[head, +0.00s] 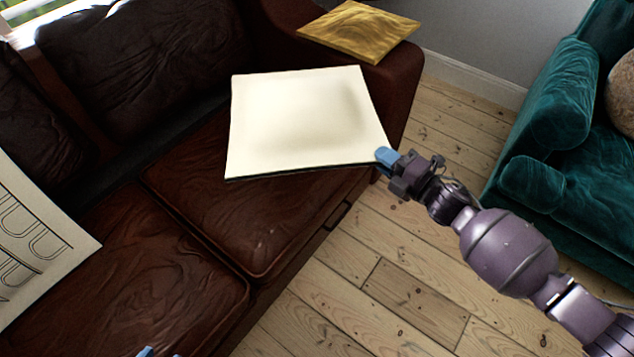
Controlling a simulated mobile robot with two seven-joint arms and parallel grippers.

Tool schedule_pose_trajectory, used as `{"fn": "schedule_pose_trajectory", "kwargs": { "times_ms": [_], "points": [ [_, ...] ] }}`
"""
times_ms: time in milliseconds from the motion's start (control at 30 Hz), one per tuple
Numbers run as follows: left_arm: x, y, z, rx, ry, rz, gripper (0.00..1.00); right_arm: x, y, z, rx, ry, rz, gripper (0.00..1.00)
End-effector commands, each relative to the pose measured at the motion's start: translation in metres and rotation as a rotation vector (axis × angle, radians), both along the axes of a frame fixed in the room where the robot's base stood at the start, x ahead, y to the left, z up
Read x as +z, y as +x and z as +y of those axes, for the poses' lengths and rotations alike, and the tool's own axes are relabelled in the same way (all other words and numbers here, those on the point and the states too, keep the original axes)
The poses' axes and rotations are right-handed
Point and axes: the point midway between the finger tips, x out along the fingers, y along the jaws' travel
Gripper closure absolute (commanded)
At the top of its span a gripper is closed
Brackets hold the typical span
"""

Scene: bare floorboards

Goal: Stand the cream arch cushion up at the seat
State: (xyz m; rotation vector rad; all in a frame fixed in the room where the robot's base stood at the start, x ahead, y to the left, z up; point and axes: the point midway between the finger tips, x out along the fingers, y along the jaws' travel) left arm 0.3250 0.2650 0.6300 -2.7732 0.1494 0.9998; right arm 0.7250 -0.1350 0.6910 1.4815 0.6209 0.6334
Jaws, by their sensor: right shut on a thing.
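A flat cream cushion (300,115) with a plain upper face is tilted above the right part of the brown leather sofa's seat (235,205). My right gripper (386,157) is shut on its near right corner. A second cream cushion (40,240) with dark arch-shaped lines lies at the left edge, partly out of view. No arches show on the face of the held cushion; its underside is hidden. Only small blue tips of my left gripper (148,352) show at the bottom edge, too little to tell its opening.
A gold cushion (360,28) lies on the sofa's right arm. Dark back cushions (130,50) line the sofa's back. A teal armchair (570,170) stands at the right. Bare floorboards (410,270) lie between the sofa and armchair.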

Motion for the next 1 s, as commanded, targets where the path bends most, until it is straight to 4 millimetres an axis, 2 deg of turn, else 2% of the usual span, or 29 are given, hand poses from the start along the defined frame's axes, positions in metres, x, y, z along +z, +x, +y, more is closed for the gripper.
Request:
{"fn": "schedule_pose_trajectory", "kwargs": {
  "times_ms": [67,167,333,700,833,1000],
  "points": [
    [0.000,0.000,0.000,-0.001,0.001,0.000,0.57,0.002,0.001,0.000,0.003,0.004,-0.005,1.00],
    [-0.004,-0.002,0.000,-0.002,0.003,0.010,0.57,-0.005,0.001,0.001,0.003,0.004,-0.001,1.00],
    [-0.018,-0.009,-0.001,-0.018,0.019,0.031,0.57,-0.042,-0.001,0.000,0.001,0.004,0.010,1.00],
    [-0.013,0.008,-0.008,-0.065,0.034,-0.051,0.57,-0.120,-0.002,0.001,0.001,0.005,0.011,1.00],
    [-0.015,0.007,-0.006,-0.053,0.018,-0.082,0.57,-0.143,-0.002,0.001,0.002,0.005,0.008,1.00],
    [-0.014,0.008,-0.004,-0.040,0.005,-0.114,0.57,-0.155,0.000,0.000,0.002,0.004,0.000,1.00]
  ]
}}
